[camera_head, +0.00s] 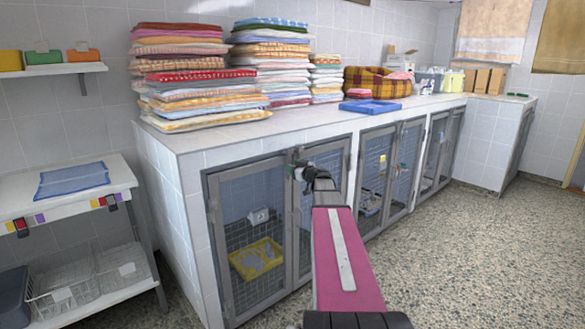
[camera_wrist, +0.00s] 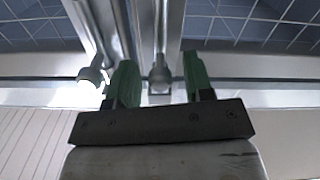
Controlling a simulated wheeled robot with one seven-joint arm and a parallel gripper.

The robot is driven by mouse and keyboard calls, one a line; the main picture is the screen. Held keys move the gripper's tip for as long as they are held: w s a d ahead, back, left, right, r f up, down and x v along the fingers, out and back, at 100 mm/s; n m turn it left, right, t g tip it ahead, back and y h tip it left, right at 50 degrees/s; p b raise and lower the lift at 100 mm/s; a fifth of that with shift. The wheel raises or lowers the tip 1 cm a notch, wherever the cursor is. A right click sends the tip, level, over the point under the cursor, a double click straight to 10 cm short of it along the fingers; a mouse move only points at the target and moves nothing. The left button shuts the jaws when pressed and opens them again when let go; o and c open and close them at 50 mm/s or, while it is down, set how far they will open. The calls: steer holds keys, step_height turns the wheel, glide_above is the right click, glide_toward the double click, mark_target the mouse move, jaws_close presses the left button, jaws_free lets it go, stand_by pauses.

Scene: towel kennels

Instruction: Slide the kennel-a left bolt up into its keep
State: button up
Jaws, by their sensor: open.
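Kennel-a's two mesh doors (camera_head: 252,232) are shut, meeting below the counter's front edge. My gripper (camera_head: 298,166) is at the top of their meeting frames and hides most of the bolts in the head view. In the wrist view my gripper (camera_wrist: 158,66) is open, its green fingers apart. A grey metal bolt (camera_wrist: 160,76) on a door frame shows between the fingers, with gaps visible on both sides. A second bolt with a round knob (camera_wrist: 91,74) lies outside the left finger. I cannot tell for certain which is the left bolt, nor whether either is in its keep.
A yellow tray (camera_head: 257,258) is inside kennel-a. Folded towel stacks (camera_head: 190,80) and a blue tray (camera_head: 370,107) are on the counter (camera_head: 215,146). More kennels (camera_head: 400,165) run to the right. A shelf unit (camera_head: 65,205) stands at left. The speckled floor (camera_head: 480,255) at right is clear.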

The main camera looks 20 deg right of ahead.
steer(key=v, duration=0.9)
steer(key=shift+s, duration=0.3)
steer(key=shift+d, duration=0.1)
steer(key=s+a+f+m+g+y, duration=0.1)
steer(key=s+a+f+g, duration=0.35)
steer(key=a+f, duration=0.45)
steer(key=s+a+f+g, duration=0.3)
steer(key=a+f+g, duration=0.25)
steer(key=a, duration=0.45)
steer(key=s+a+f+m+g+h, duration=0.2)
steer(key=s+a+f+g+h, duration=0.1)
steer(key=s+f, duration=0.3)
steer(key=s+a+f+m+g+h, duration=0.3)
steer(key=s+f, duration=0.4)
steer(key=s, duration=0.3)
steer(key=shift+s+a+g+h, duration=0.35)
steer(key=shift+a+g+h, duration=0.2)
steer(key=shift+a, duration=0.45)
